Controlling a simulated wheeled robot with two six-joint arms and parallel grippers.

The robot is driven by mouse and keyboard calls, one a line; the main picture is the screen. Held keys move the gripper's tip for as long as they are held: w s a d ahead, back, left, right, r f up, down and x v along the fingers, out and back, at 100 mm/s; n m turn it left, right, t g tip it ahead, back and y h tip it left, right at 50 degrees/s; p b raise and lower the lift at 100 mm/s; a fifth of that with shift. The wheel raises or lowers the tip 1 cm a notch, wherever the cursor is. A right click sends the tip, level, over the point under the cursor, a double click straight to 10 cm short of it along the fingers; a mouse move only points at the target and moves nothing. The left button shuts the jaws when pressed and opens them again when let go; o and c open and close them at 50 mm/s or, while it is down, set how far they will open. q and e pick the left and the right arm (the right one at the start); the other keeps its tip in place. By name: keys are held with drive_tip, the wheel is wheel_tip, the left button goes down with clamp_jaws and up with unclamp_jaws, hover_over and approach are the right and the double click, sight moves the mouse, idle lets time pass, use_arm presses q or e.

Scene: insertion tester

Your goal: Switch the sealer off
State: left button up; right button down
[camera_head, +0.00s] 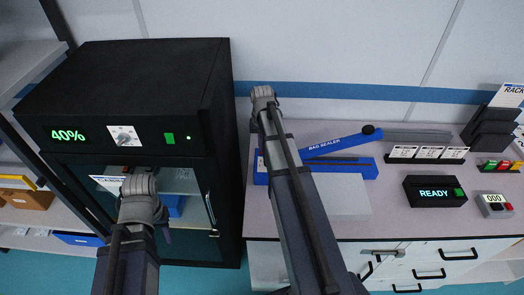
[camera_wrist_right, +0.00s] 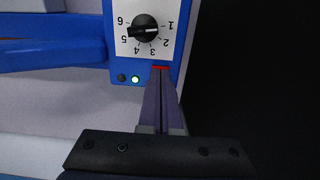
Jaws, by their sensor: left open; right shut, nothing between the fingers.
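The blue bag sealer (camera_head: 345,165) lies on the bench, its long arm (camera_head: 335,142) raised at a slant with a black knob at the end. My right arm hides part of its left side in the head view. The right wrist view shows the sealer's panel (camera_wrist_right: 180,45) with a black numbered dial (camera_wrist_right: 144,28), a green lit lamp (camera_wrist_right: 135,79) and a dark round spot beside it. My right gripper (camera_wrist_right: 160,75) is shut and empty, its tips at a red part on the panel's edge; contact is unclear. My left gripper (camera_head: 140,186) is open before the black cabinet, its fingers hardly visible.
The black cabinet (camera_head: 130,90) with a green 40% display stands left of the bench. A black READY box (camera_head: 434,192), a small counter (camera_head: 494,205) and white label cards (camera_head: 428,153) stand right of the sealer. White drawers are below the bench.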

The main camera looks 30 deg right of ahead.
wheel_tip(320, 180, up, 7)
drive_tip(key=p, duration=0.7)
idle(0.4)
